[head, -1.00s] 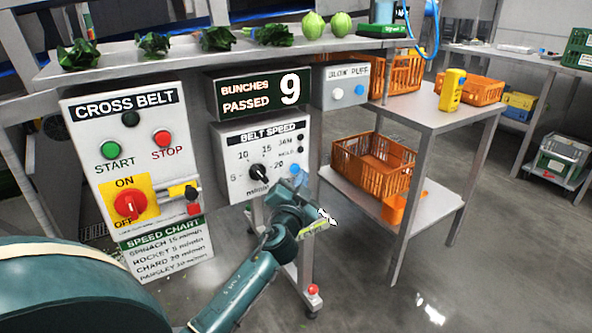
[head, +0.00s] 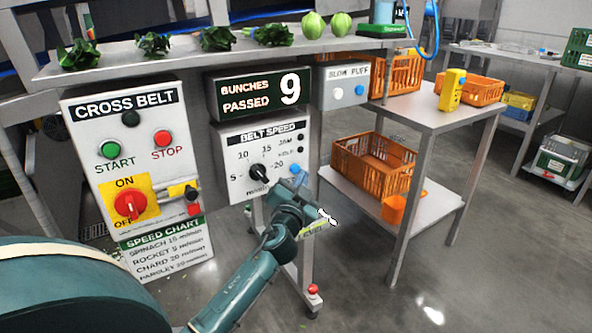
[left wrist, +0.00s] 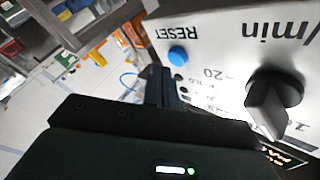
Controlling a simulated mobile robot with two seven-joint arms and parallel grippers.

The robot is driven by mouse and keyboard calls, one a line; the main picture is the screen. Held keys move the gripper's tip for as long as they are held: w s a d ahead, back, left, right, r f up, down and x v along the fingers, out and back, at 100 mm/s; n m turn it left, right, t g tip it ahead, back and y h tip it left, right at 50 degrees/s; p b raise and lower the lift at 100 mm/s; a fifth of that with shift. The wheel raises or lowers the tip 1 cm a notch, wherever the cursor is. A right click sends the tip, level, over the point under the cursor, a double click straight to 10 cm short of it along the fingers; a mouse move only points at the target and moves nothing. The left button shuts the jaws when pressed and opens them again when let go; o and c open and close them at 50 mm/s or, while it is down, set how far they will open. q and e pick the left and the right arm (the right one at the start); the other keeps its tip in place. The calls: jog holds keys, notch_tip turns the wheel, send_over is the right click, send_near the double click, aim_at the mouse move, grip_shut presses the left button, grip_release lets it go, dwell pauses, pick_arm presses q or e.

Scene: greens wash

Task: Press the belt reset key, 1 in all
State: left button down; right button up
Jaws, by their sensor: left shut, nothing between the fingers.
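The belt reset key is a round blue button (head: 296,171) at the lower right of the white belt speed box (head: 232,178). In the left wrist view the blue button (left wrist: 178,56) shows clearly beside the upside-down word RESET. My left gripper (head: 300,183) is shut and empty, just in front of and below the key in the head view. In the left wrist view its dark fingertips (left wrist: 160,78) appear beside the key, and the key is not covered. I cannot tell whether they touch the panel. My right gripper is not in view.
A black speed knob (head: 259,173) sits left of the key. The cross belt panel (head: 133,150) stands further left, and the blow puff box (head: 340,86) is above right. The counter (head: 258,93) reads 9. A steel trolley (head: 440,110) with orange crates stands right.

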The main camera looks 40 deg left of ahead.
pick_arm(q)
jog(key=shift+w+a, duration=0.15)
jog(key=shift+a, duration=0.25)
